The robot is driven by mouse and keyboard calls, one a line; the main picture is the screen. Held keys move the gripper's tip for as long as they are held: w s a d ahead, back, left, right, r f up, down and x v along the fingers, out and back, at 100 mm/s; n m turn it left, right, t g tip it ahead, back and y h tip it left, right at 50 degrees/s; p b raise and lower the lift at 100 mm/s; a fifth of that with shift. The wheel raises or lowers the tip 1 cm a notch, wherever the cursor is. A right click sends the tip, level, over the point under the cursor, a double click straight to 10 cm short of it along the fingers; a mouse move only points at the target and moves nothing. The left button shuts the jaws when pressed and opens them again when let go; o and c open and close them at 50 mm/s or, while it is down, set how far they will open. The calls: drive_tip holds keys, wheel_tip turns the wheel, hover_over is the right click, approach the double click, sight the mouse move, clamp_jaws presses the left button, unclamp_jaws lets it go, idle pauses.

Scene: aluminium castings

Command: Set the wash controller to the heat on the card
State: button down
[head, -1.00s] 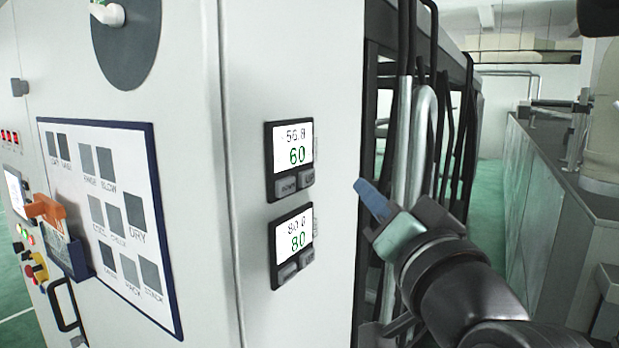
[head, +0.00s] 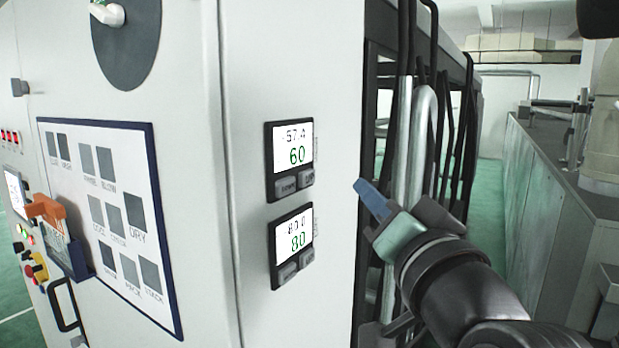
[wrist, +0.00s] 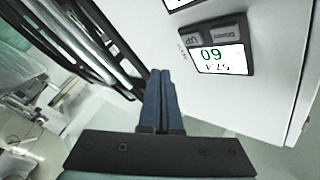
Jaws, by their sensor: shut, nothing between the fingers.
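Two controllers sit on the white cabinet's side. The upper one (head: 292,160) shows a green 60 and a black reading of about 57.4, with two grey buttons below its screen. The lower one (head: 291,246) shows a green 80 and a black reading of about 80.0. Their small side labels are too small to read. The upper controller also shows upside down in the wrist view (wrist: 219,55), buttons marked UP and DOWN. My gripper (head: 367,190) is shut and empty, right of both controllers and apart from them. Its blue fingers (wrist: 161,95) touch each other. No card can be read.
The cabinet front carries a blue-framed board (head: 115,220) of grey squares, an orange-topped holder (head: 50,225) and several buttons. Dark frame posts and pipes (head: 420,130) stand behind my gripper. A long grey counter (head: 545,200) runs along the right.

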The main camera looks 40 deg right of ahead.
sight(307, 178)
idle(0.3)
drive_tip(key=s+n+t+b, duration=0.1)
drive_tip(key=n, duration=0.1)
drive_tip(key=s+d+n+t+y, duration=0.1)
drive_tip(key=n+t, duration=0.1)
drive_tip(key=s+d+n+t+b, duration=0.1)
drive_tip(key=n+t, duration=0.1)
drive_tip(key=shift+s+f+b, duration=0.2)
drive_tip(key=shift+s+b, duration=0.05)
drive_tip(key=shift+b, duration=0.05)
drive_tip(key=w+a+p, duration=0.2)
drive_tip(key=w+a, duration=0.1)
drive_tip(key=w, duration=0.5)
drive_tip(key=shift+a+p, duration=0.25)
drive_tip(key=shift+p, duration=0.15)
drive_tip(key=shift+w, duration=0.25)
idle(1.7)
drive_tip(key=shift+w+a, duration=0.15)
drive_tip(key=shift+w, duration=0.1)
